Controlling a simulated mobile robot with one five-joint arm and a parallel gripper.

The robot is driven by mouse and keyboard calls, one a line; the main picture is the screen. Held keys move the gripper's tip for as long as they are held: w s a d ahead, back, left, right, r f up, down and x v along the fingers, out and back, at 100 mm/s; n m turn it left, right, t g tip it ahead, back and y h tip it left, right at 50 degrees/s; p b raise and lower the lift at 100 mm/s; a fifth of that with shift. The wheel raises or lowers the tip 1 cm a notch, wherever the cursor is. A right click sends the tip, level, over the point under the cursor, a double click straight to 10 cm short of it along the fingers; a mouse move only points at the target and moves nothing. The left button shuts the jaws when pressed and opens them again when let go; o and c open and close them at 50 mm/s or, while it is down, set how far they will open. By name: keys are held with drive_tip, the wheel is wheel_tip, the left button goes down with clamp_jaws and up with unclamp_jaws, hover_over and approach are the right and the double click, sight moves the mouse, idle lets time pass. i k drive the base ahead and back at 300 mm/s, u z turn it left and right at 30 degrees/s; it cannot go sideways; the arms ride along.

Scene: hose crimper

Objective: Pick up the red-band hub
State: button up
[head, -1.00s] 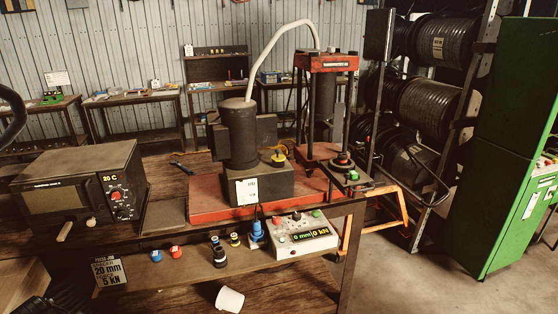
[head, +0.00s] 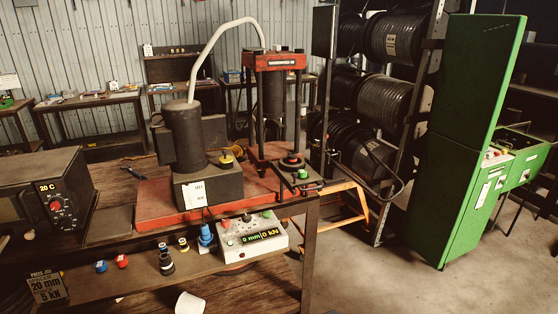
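A small red piece (head: 121,261), which looks like the red-band hub, sits on the shelf (head: 215,276) below the bench top. It is too small to make out its band. A similar blue piece (head: 101,266) sits just to its left. To its right stand small dark pieces, one with a pale band (head: 163,247), one with a yellowish band (head: 183,244) and a larger black one (head: 167,265).
A control box (head: 252,236) and a blue item (head: 206,236) occupy the shelf's right part. Above stands the red press (head: 272,64) with a dark motor unit (head: 186,138). The floor at right is open.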

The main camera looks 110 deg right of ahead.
sight(291, 160)
drive_tip(key=z, duration=0.05)
drive_tip(key=k, duration=2.4)
drive_tip(key=z, duration=0.95)
drive_tip(key=i, duration=0.75)
drive_tip(key=u, duration=0.1)
